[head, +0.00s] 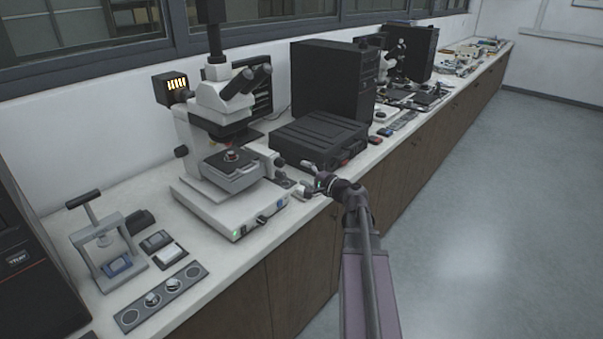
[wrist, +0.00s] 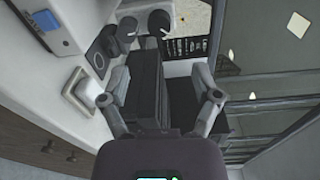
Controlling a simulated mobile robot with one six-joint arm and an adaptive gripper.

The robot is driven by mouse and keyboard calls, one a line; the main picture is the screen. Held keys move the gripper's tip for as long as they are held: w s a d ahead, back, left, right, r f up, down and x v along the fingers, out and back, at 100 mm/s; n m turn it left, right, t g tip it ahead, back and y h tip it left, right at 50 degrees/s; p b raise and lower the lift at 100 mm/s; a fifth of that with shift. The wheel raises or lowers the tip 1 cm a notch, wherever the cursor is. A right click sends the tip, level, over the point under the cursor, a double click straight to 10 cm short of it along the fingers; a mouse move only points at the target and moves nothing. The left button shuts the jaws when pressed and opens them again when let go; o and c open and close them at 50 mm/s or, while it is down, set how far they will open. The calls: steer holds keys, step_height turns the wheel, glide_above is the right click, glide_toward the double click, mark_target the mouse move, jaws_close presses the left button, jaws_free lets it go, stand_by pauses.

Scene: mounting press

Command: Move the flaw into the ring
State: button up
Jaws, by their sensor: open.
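The white microscope (head: 205,207) stands on the bench in the head view. Its dark stage (head: 232,178) carries a small round sample (head: 231,155) with red on it. I cannot make out a flaw or a ring in either view. My gripper (head: 300,178) is open and empty, just right of the microscope's base and near the bench's front edge. In the wrist view, the two fingers of my gripper (wrist: 165,88) are spread apart with nothing between them. Dark round knob-like parts (wrist: 128,30) show beyond the fingers.
A low black box (head: 320,137) and a black tower (head: 335,78) stand right of the microscope. A small press frame (head: 112,245) and a strip with round pieces (head: 160,297) lie at left. The floor (head: 500,210) at right is clear.

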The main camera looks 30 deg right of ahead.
steer(key=v, duration=0.6)
stand_by(0.7)
steer(key=shift+s, duration=0.1)
stand_by(1.8)
steer(key=a+f+n+g+y+p, duration=0.15)
steer(key=a+f+n+g, duration=0.3)
steer(key=a, duration=0.55)
steer(key=a+f+n+g+y+p, duration=0.1)
steer(key=a+f+n+g+p, duration=0.25)
steer(key=a, duration=0.65)
steer(key=s+a+f+n+g+h+p, duration=0.2)
steer(key=s+a+f+n+g+h, duration=0.1)
steer(key=s+a+n+g+h, duration=0.4)
steer(key=s+a+g+h, duration=0.1)
steer(key=s+a, duration=0.1)
steer(key=s, duration=0.1)
steer(key=shift+n+g, duration=0.4)
steer(key=shift+a+f, duration=0.1)
